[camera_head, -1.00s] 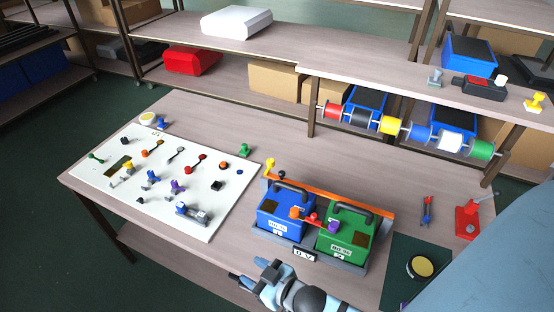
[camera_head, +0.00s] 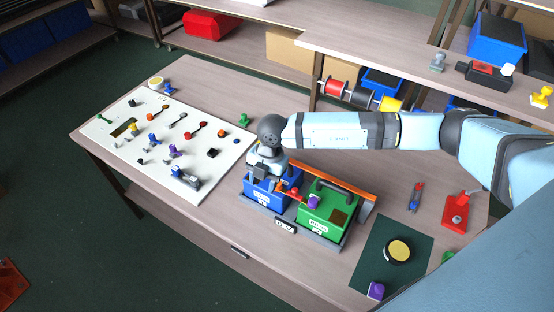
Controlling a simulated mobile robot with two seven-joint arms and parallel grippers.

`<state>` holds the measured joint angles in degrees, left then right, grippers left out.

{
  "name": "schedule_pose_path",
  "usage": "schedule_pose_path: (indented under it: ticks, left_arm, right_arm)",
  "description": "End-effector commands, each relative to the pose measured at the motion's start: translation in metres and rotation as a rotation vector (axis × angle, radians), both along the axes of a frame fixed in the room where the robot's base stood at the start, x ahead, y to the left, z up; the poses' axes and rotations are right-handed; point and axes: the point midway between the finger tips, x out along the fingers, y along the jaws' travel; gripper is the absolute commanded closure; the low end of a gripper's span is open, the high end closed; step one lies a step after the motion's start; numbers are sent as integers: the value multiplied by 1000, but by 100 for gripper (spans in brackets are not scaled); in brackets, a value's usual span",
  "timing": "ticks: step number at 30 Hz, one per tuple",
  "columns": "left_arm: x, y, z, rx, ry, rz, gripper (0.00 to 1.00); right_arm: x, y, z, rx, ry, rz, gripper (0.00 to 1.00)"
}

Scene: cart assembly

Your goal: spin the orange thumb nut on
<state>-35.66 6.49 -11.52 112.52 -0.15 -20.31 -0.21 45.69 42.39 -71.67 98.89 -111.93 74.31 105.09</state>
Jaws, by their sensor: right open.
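My right arm comes in from the right and bends down over the blue battery (camera_head: 262,195). My right gripper (camera_head: 262,176) is at the left end of the battery tray, pointing down and open. The arm and gripper hide the left end of the orange bar (camera_head: 350,184) behind the batteries. The green battery (camera_head: 325,212) stands to the right of the blue one. An orange-red link piece (camera_head: 293,192) lies across the battery tops. A small orange round part (camera_head: 222,134) is on the white board; I cannot tell whether it is the thumb nut. My left gripper is not in view.
The white board (camera_head: 150,165) with several small parts lies at the left of the table. A dark green mat (camera_head: 370,262) with a yellow disc (camera_head: 398,250) lies front right. A red stand (camera_head: 456,212) is near the right edge. Shelves with spools are behind.

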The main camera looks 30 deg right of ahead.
Motion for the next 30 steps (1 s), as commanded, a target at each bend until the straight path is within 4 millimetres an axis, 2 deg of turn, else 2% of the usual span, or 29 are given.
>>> schedule_pose_path:
  ticks: [1, 3, 7, 11, 17, 28, 29, 30]
  left_arm:
    - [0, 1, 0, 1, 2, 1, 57]
    - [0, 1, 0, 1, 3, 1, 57]
    - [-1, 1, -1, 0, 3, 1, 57]
    - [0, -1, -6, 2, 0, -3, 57]
    - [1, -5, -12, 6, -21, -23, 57]
    - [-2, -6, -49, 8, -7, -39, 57]
    - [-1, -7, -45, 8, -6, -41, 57]
    - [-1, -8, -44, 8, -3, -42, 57]
  right_arm:
    - [11, -19, 6, -76, -22, -28, 53]
    - [19, -37, 10, -152, -40, -60, 53]
    - [27, -54, 12, -224, -60, -94, 53]
    - [28, -56, 3, -234, -62, -101, 53]
    - [28, -55, -26, -231, -62, -98, 53]
    - [27, -55, -82, -229, -62, -99, 53]
    - [28, -55, -77, -229, -63, -99, 58]
    - [28, -55, -75, -228, -62, -99, 67]
